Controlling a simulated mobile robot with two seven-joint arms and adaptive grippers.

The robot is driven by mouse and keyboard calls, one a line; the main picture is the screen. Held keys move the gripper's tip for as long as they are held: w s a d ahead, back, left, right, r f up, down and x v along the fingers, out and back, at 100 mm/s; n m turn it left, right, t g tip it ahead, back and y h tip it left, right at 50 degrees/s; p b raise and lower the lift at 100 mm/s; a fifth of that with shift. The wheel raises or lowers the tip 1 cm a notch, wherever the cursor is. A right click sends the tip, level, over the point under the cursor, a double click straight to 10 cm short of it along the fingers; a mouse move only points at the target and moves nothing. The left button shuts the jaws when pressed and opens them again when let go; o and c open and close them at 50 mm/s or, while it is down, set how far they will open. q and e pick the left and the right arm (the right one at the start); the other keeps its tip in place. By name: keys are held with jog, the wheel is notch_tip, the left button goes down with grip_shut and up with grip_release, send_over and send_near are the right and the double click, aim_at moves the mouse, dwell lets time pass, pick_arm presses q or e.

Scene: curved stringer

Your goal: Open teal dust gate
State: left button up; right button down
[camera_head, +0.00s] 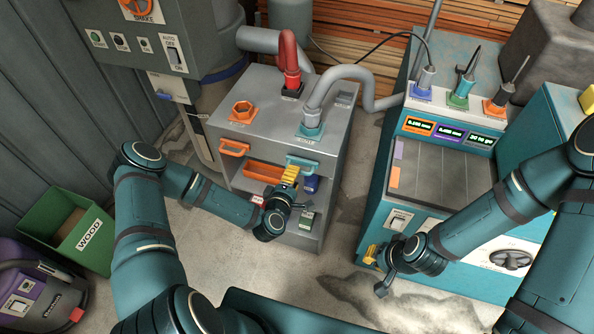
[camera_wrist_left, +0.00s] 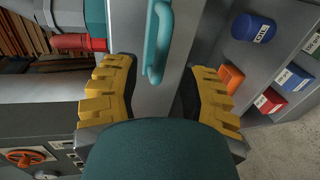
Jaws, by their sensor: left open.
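The teal dust gate shows as a teal bar handle (camera_head: 302,162) at the top front edge of the grey cabinet, below the teal hose port (camera_head: 311,131). My left gripper (camera_head: 289,175) is just below and left of that handle, with its yellow fingers pointing up at it. In the left wrist view, the open yellow fingers (camera_wrist_left: 158,85) stand on either side of the lower end of the teal handle (camera_wrist_left: 158,40). No finger visibly touches it, and the depth between them is unclear. My right gripper (camera_head: 371,255) is low beside the teal machine, small and partly hidden.
An orange handle (camera_head: 235,148) is left of the teal one on the cabinet (camera_head: 255,95). Below are an orange bin (camera_head: 264,173) and shelves with a blue container (camera_wrist_left: 253,27) and small labelled boxes. A grey hose (camera_head: 345,73) rises from the teal port. A green wood bin (camera_head: 65,231) stands left.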

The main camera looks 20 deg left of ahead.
pick_arm(q)
jog(key=shift+x, duration=2)
jog(key=shift+o, duration=0.3)
grip_shut()
